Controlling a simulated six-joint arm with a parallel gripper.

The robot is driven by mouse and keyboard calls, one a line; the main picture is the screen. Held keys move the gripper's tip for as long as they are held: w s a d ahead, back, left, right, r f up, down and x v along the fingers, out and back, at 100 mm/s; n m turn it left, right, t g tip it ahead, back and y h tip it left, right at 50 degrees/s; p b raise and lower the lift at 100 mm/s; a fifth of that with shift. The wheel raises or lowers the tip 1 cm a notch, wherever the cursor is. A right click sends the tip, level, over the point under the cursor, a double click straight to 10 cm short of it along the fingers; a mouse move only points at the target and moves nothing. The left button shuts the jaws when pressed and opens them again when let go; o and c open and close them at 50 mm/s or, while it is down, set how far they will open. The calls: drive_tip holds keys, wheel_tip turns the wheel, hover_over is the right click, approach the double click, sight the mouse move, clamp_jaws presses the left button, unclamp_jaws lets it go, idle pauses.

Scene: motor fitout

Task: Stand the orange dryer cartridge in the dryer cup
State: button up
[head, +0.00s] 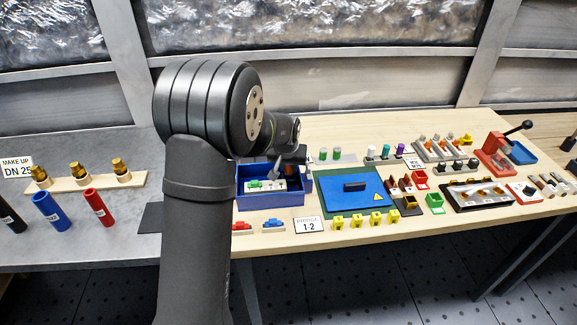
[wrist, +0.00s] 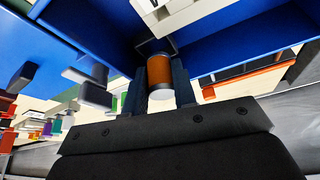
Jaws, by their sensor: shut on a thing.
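The orange dryer cartridge (wrist: 159,70) has a white end and sits between the two dark fingers of my gripper (wrist: 160,78) in the wrist view. My gripper is shut on it. In the head view my gripper is mostly hidden by my arm, over the open blue box (head: 270,199); I cannot make out the cartridge there. In the wrist view the blue box wall (wrist: 225,50) lies around and beyond the cartridge. A dark part shows just behind the cartridge's far end; I cannot tell whether it is the dryer cup or whether they touch.
A blue lid (head: 355,200) with a black handle lies on a green mat right of the box. Small yellow parts (head: 362,220) stand in front of it. Red and blue connectors (head: 272,224) lie before the box. Racks and a red press (head: 497,152) stand further right.

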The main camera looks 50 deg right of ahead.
drive_tip(key=shift+f, duration=0.95)
drive_tip(key=o, duration=1)
drive_tip(key=shift+o, duration=0.2)
drive_tip(key=shift+s, duration=0.15)
drive_tip(key=v, duration=1.7)
drive_tip(key=shift+w+r, duration=0.3)
drive_tip(key=shift+f, duration=0.1)
drive_tip(key=x, duration=1.2)
drive_tip(key=shift+d+f, duration=0.1)
drive_tip(key=shift+f, duration=0.3)
